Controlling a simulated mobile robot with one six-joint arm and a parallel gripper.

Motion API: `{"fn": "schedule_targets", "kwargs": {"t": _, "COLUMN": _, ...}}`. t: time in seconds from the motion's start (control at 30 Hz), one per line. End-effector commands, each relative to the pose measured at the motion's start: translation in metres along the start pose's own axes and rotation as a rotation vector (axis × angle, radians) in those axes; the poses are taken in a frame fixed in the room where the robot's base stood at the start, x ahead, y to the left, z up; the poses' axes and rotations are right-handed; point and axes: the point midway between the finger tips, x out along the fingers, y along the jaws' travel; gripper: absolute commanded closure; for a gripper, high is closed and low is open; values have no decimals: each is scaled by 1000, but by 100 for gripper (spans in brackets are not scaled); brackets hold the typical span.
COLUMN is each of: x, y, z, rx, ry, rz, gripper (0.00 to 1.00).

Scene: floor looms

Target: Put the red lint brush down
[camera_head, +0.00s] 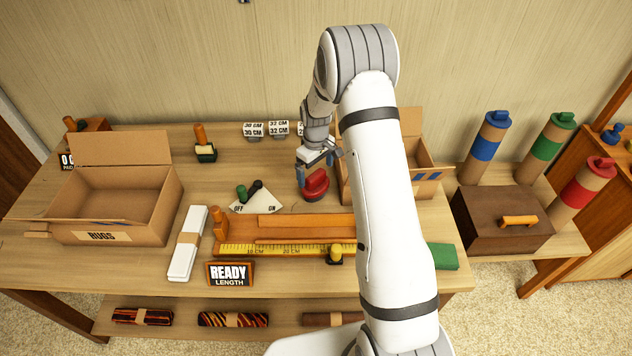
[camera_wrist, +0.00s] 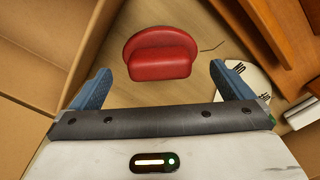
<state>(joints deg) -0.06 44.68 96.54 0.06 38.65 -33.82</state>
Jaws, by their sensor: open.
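The red lint brush (camera_head: 315,187) rests on the wooden table, just left of the right-hand cardboard box. In the wrist view the red brush (camera_wrist: 160,54) lies ahead of and between the two blue fingertips, apart from both. My gripper (camera_head: 318,166) is open and empty, just above and behind the brush in the head view. In the wrist view my open gripper (camera_wrist: 158,85) has clear space between its fingers. The underside of the brush is hidden.
A cardboard box (camera_head: 418,187) stands close on the right, partly hidden by my arm. An OFF/ON switch plate (camera_head: 262,203) lies left of the brush. An orange wooden fixture with a yellow ruler (camera_head: 285,249) is in front. A RUGS box (camera_head: 160,215) stands at the left.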

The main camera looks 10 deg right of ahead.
Motion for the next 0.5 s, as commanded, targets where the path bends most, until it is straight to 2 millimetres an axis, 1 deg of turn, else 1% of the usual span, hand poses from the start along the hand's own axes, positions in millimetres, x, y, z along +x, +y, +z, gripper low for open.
{"fn": "schedule_targets", "kwargs": {"t": 0.03, "x": -10, "y": 1, "z": -1, "rx": 0, "ry": 5, "rz": 3, "gripper": 0}}
{"fn": "schedule_targets", "kwargs": {"t": 0.1, "x": -24, "y": 1, "z": -1, "rx": 0, "ry": 4, "rz": 3, "gripper": 0}}
{"fn": "schedule_targets", "kwargs": {"t": 0.2, "x": -40, "y": 1, "z": 0, "rx": 1, "ry": 3, "rz": 2, "gripper": 0}}
{"fn": "schedule_targets", "kwargs": {"t": 0.43, "x": -62, "y": -1, "z": 2, "rx": 7, "ry": 3, "rz": 2, "gripper": 0}}
{"fn": "schedule_targets", "kwargs": {"t": 0.5, "x": -75, "y": -3, "z": 7, "rx": 20, "ry": 10, "rz": 7, "gripper": 0}}
